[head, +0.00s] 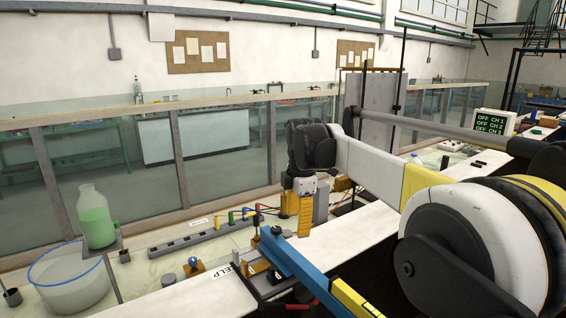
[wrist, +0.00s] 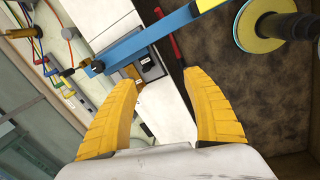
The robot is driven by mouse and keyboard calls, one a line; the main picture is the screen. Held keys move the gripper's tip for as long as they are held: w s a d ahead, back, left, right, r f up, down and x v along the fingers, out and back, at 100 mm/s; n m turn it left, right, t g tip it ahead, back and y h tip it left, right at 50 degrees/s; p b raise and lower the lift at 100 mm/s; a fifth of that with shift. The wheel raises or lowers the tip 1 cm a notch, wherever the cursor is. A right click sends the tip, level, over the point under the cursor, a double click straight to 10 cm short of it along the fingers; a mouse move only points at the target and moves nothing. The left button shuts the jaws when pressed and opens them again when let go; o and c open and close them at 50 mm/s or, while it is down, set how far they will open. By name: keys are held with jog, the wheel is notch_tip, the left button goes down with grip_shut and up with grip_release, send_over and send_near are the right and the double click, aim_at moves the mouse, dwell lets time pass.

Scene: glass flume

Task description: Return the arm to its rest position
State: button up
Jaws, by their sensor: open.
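My gripper (head: 297,207) hangs pointing down at the end of my white arm, above the pale bench beside the glass flume. In the wrist view its two yellow fingers (wrist: 160,80) stand wide apart with nothing held between them. In the head view the fingers overlap in part, and what lies directly beneath them is partly hidden. My arm reaches out from the right side of the head view and bends down at a dark wrist joint.
A blue bar (head: 291,259) with a yellow end slants close to the gripper. A power strip (head: 190,238) and coloured plugs lie left of it. Glass panels (head: 215,145) run behind.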

jog(key=s+d+m+t+b, duration=0.25)
jog(key=s+d+m, duration=0.35)
jog(key=s, duration=0.3)
jog(key=s+d+f+m+t+b, duration=0.1)
jog(key=s+d+f+m+b, duration=0.2)
jog(key=s+f+m, duration=0.4)
jog(key=s+d+f+m+t+b, duration=0.2)
jog(key=s+d+f+m, duration=0.4)
jog(key=s, duration=1)
notch_tip(320, 180, down, 3)
jog(key=shift+s+m+b, duration=0.35)
jog(key=shift+m+b, duration=0.45)
jog(key=shift+m, duration=0.4)
